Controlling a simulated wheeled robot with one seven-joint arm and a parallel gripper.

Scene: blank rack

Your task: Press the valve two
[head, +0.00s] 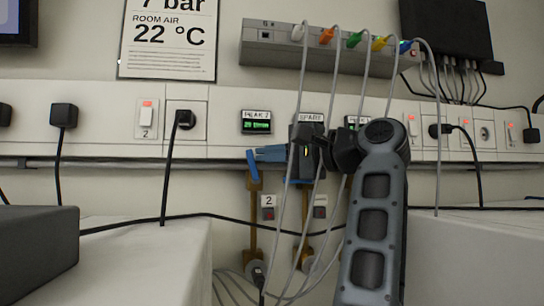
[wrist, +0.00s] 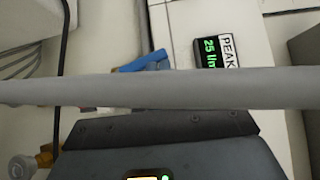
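A valve with a blue lever handle (head: 268,154) sits on a brass pipe (head: 254,195) below the wall trunking. A tag marked 2 (head: 268,200) is to the right of that pipe. The blue handle also shows in the wrist view (wrist: 143,62), beyond a grey cable. My gripper (head: 305,155) is just right of the handle in the head view; contact cannot be told. Its dark body (wrist: 160,128) fills the bottom of the wrist view. Its fingertips are not clear, so I cannot tell whether it is open or shut. Another brass pipe is partly hidden behind my gripper.
A green display (head: 256,122) is above the blue handle. White cabinets (head: 150,255) stand left and right, and a dark box (head: 35,255) is at left.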

